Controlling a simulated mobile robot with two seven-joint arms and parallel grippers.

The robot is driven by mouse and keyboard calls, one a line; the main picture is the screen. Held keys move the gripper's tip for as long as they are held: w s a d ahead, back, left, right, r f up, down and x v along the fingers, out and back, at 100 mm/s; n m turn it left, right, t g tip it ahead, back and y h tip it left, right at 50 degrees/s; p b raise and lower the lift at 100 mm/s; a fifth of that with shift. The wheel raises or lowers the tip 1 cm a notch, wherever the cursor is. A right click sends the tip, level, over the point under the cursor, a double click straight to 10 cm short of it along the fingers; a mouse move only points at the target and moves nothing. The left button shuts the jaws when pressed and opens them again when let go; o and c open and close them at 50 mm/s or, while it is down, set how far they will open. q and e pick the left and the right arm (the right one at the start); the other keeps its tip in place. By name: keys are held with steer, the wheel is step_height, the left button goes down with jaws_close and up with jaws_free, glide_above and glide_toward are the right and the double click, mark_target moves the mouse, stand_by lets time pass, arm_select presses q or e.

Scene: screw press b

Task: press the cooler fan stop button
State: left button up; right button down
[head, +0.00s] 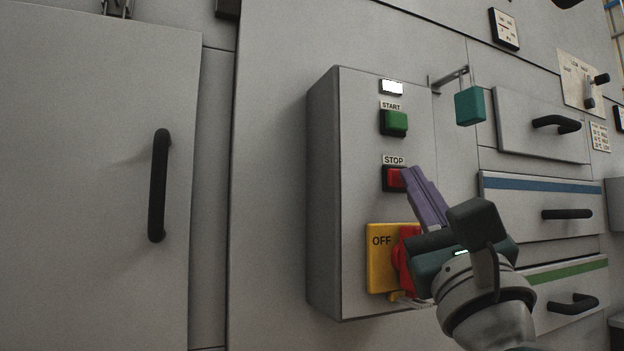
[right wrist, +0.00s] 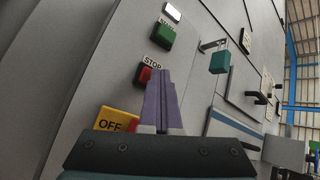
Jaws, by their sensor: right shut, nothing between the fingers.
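The red stop button (head: 394,179) sits on a grey control box (head: 355,140) below a label reading STOP. The green start button (head: 394,122) is above it. My right gripper (head: 407,174) is shut and empty, with its purple fingertips at the right edge of the red button in the head view. The fingers cover part of the button, and I cannot tell if they touch it. In the right wrist view the red button (right wrist: 145,76) shows just left of the gripper's fingertips (right wrist: 160,74). My left gripper is not in view.
A yellow OFF plate (head: 380,242) with a red rotary switch (head: 402,262) is below the button, partly behind my gripper. A teal padlock (head: 470,106) hangs at the upper right. Drawers with black handles (head: 567,214) are at the right; a door handle (head: 158,185) is at the left.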

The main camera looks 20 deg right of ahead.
steer(key=shift+s+d, duration=0.1)
steer(key=shift+s, duration=0.75)
steer(key=shift+p, duration=0.3)
steer(key=shift+s+d+p, duration=0.2)
steer(key=shift+s+p, duration=0.25)
steer(key=shift+s, duration=2.05)
